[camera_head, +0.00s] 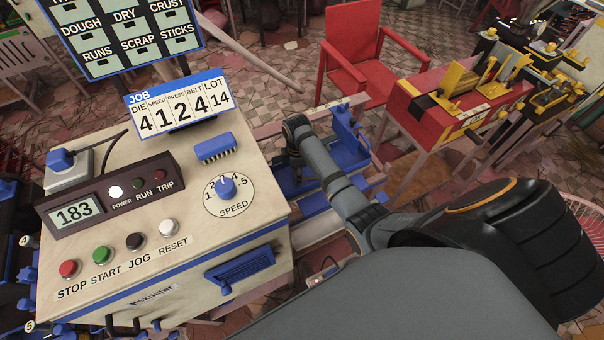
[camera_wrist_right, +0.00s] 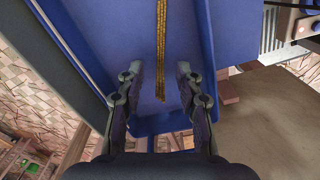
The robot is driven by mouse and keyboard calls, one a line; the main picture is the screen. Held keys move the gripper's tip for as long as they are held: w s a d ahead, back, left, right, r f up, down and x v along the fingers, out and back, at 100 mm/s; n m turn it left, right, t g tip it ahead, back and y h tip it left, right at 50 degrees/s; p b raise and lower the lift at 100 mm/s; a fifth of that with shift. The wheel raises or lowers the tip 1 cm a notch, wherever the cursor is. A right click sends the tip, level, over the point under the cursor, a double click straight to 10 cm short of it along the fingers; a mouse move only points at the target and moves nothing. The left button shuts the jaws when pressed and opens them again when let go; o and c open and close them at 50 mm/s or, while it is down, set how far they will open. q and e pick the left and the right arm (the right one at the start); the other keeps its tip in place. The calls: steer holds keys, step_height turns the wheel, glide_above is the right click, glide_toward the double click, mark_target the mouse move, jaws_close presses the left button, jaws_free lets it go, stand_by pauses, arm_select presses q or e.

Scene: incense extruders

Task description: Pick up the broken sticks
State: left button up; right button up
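A thin bundle of golden-brown sticks (camera_wrist_right: 161,45) lies lengthwise on a blue tray-like surface (camera_wrist_right: 115,35) in the right wrist view. My right gripper (camera_wrist_right: 160,72) is open, with one finger on each side of the near end of the sticks. I see a gap between each finger and the sticks; I cannot tell how high the fingers are above the surface. In the head view my right arm reaches to blue machine parts (camera_head: 349,130) behind the control box, and the sticks cannot be made out there. My left gripper is not in view.
The beige control box (camera_head: 150,235) with buttons and a speed dial stands left of my right arm. A job sign (camera_head: 180,102) rises behind it. A red chair (camera_head: 352,50) and a red bench with yellow fixtures (camera_head: 450,115) stand beyond.

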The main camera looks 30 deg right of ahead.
jaws_close()
step_height(320, 180, up, 10)
stand_by(0.6)
